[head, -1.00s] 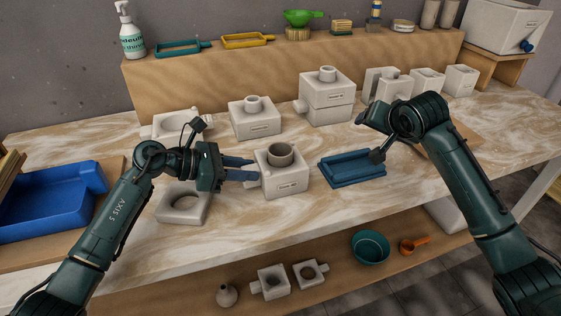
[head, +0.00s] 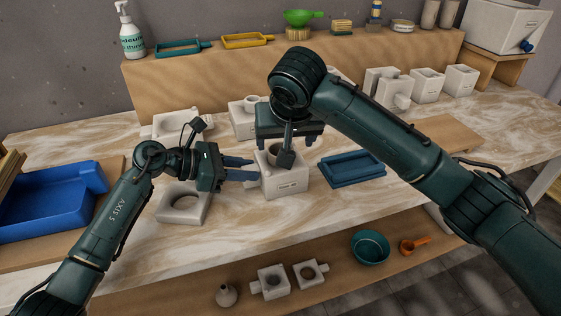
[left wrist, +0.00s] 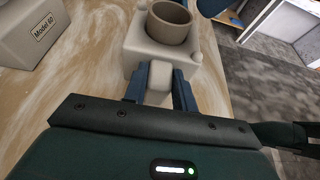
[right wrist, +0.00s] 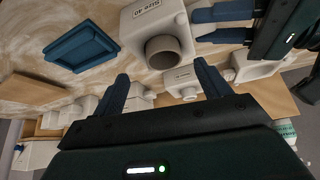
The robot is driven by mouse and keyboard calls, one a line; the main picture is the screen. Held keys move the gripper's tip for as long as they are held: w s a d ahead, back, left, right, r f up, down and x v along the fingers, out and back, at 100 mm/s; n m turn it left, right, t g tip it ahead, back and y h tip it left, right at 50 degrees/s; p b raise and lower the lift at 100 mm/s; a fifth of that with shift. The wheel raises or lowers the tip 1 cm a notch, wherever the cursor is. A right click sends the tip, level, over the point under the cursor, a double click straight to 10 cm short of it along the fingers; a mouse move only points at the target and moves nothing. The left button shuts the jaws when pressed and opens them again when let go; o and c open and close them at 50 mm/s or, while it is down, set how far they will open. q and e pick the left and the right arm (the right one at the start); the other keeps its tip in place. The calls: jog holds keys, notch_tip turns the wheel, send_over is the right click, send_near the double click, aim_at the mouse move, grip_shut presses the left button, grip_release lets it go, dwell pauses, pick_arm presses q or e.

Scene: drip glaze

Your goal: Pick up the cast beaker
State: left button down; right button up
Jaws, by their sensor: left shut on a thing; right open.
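The cast beaker, a grey-brown open cylinder, sits upright in the white block mould; its rim shows in the left wrist view (left wrist: 169,22) and in the right wrist view (right wrist: 163,51). The mould (head: 287,185) stands at the middle of the table. My left gripper (head: 254,168) is shut on the mould's side tab (left wrist: 160,82). My right gripper (right wrist: 161,74) is open and empty, above the mould, with its fingers apart on either side of the beaker as its camera sees it. In the head view my right arm partly covers the beaker and hides the fingertips.
A blue tray (head: 352,169) lies right of the mould. A white mould part with a round hole (head: 183,204) lies to the left, near a blue basin (head: 50,205). Other white moulds, such as one at the back (head: 241,122), stand behind. The shelf below holds a teal bowl (head: 370,247).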

jog(key=x, duration=0.5)
jog(key=shift+w+a+f, duration=0.15)
jog(key=shift+w+a, duration=0.2)
jog(key=shift+c, duration=0.4)
jog(key=c, duration=1)
